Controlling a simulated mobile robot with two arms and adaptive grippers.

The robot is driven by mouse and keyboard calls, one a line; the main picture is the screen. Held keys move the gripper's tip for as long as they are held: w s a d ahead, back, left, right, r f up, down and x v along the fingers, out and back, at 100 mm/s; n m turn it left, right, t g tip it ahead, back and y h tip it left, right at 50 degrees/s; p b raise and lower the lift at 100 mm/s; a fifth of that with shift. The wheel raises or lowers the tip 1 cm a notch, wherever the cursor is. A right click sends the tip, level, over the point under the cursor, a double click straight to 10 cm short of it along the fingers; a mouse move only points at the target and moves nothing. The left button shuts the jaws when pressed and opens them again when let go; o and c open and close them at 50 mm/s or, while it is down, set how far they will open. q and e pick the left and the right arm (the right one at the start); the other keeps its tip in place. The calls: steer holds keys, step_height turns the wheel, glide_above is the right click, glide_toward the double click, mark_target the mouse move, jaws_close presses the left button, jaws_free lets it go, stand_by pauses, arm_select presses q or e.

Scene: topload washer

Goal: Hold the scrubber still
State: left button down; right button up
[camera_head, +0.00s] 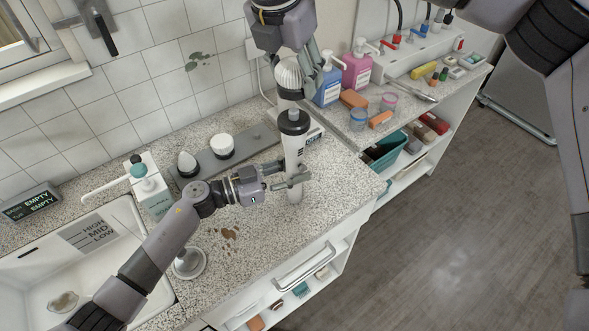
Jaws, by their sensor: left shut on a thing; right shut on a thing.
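The scrubber (293,152) stands upright on the speckled counter, with a white body and a black collar near its top. My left gripper (297,181) is shut on the lower part of its body. My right gripper (312,72) comes down from above and is shut on this head.
A grey rack (208,164) with two white heads lies behind the scrubber. A white-and-teal dispenser (148,184) and a sink (75,262) are at left. Blue (328,88) and pink (357,68) bottles stand at right.

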mark_target(295, 59)
arm_select(q)
steer(key=shift+s+f, duration=0.1)
steer(key=c, duration=1.1)
jaws_free()
steer(key=o, duration=0.5)
steer(key=shift+o, duration=0.2)
arm_select(e)
steer(key=shift+r+p, duration=0.7)
steer(key=shift+p, duration=0.05)
steer(key=shift+r+p, duration=0.8)
steer(key=shift+r, duration=0.05)
steer(key=shift+c, duration=0.2)
arm_select(q)
steer(key=r+v, duration=0.1)
steer(key=v, duration=0.5)
steer(key=shift+r, duration=0.2)
